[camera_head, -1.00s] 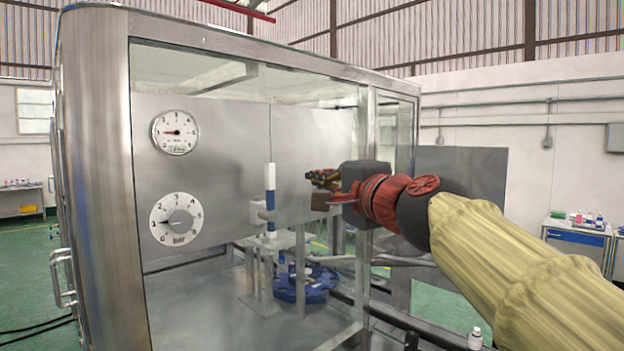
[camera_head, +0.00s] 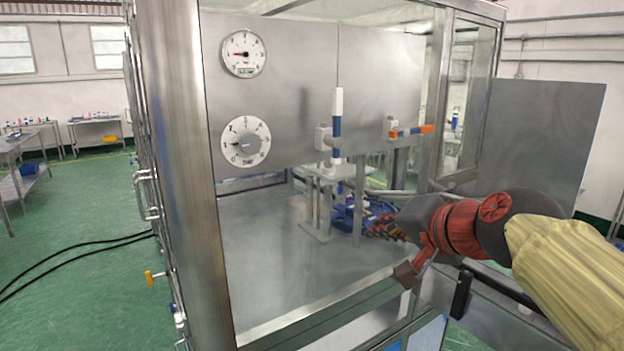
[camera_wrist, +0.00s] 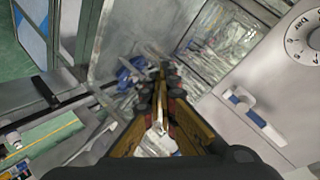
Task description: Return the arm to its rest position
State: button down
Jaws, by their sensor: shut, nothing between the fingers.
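My gripper (camera_head: 383,228) is shut and empty, low at the right side of the machine cabinet in the head view. Its fingers point left, in front of the blue rotary base. My arm, in a yellow sleeve, comes in from the lower right. In the wrist view the closed fingers (camera_wrist: 160,78) point ahead into the cabinet, touching nothing that I can make out. The rest position itself is not marked in any view.
The cabinet's metal frame post (camera_head: 186,150) stands left of my gripper. Inside are a blue and white upright cylinder (camera_head: 337,125), an orange-ended valve handle (camera_head: 411,131) and the blue rotary base (camera_head: 346,215). A grey panel (camera_head: 548,135) stands behind my arm.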

jog(key=s+d+f+n+g+h, duration=0.2)
jog(key=s+f+n+g, duration=0.1)
jog(key=s+f, duration=0.8)
jog(key=s+d+f+n+g+h, duration=0.1)
jog(key=s+d+f+n+g, duration=0.2)
jog(key=s+f, duration=0.9)
notch_tip(320, 180, down, 3)
jog(key=shift+d+r+n+h, duration=0.2)
jog(key=shift+n+h, duration=0.2)
jog(key=shift+n, duration=0.1)
jog(key=shift+s, duration=0.1)
